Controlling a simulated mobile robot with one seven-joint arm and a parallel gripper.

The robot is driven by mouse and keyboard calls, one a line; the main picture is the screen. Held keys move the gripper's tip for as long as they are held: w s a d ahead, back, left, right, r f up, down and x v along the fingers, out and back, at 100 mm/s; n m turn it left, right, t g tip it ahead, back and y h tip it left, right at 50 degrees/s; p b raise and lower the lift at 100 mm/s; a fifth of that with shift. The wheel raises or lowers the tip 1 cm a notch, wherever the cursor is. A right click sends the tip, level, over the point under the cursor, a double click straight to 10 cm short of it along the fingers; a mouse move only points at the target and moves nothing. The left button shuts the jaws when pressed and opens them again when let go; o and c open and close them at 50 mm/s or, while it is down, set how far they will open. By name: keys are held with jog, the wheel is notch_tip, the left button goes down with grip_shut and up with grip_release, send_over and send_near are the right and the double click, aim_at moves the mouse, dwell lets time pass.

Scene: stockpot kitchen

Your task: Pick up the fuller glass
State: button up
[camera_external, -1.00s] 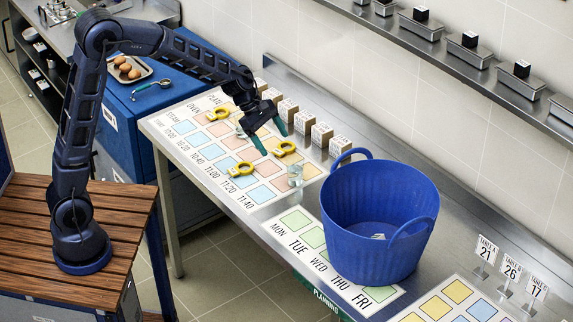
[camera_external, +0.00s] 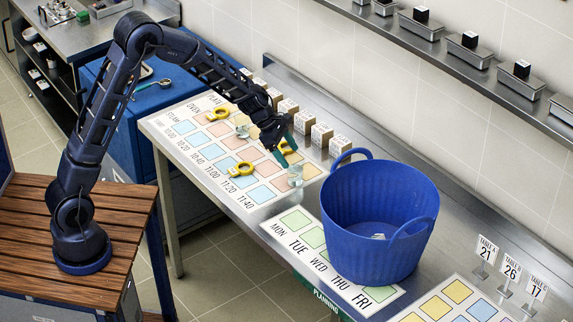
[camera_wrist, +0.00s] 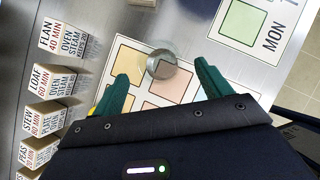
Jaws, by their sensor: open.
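A clear glass (camera_external: 295,176) stands near the right end of the planning sheet, in front of my gripper. It also shows in the wrist view (camera_wrist: 161,62), just beyond and between the fingertips. A second small clear object, probably a glass (camera_external: 243,131), stands farther left on the sheet beside a yellow ring-handled item. I cannot tell the fill of either. My gripper (camera_external: 285,156) has green fingers spread apart with nothing between them, pointing down above the sheet; it shows open in the wrist view too (camera_wrist: 167,84).
A large blue tub (camera_external: 378,220) stands to the right. Small labelled blocks (camera_external: 321,135) line the back of the table. Yellow ring-handled items (camera_external: 241,169) lie on the printed sheet (camera_external: 262,195); one is partly hidden by my gripper.

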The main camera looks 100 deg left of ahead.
aim_at(302, 173)
jog(key=shift+x, duration=2.6)
jog(key=shift+r, duration=0.1)
jog(key=c, duration=1.2)
jog(key=shift+c, duration=0.2)
jog(key=shift+r, duration=0.15)
notch_tip(302, 173, up, 19)
jog(key=shift+r, duration=0.25)
jog(key=shift+r, duration=0.1)
